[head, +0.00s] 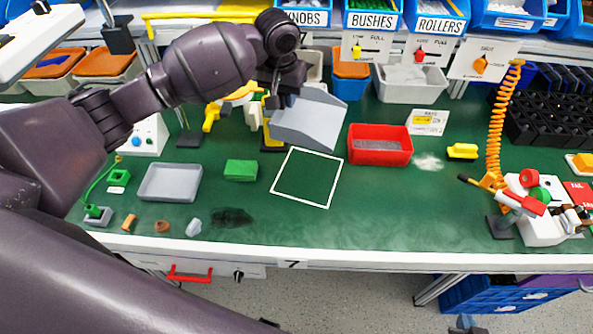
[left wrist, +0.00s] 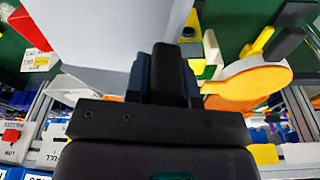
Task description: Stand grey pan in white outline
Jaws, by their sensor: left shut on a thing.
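The grey pan (head: 308,122) is a scoop-shaped piece, held tilted over the green bench mat. In the head view it shows just behind the far edge of the white outline (head: 331,182). My left gripper (head: 279,98) is shut on the pan at its back left; the exact grip is partly hidden by the wrist. In the left wrist view the pan (left wrist: 120,25) fills the upper left beside the dark fingers (left wrist: 168,75). The white outline is a tilted square on the mat, and its inside is empty. My right gripper is not in view.
A red bin (head: 380,157) stands right of the outline. A green block (head: 241,170) and a grey tray (head: 143,190) lie to its left. A dark smudge (head: 232,217) marks the mat at front left. Yellow tools (head: 211,115) stand left of the pan. The mat right of the outline's front is clear.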

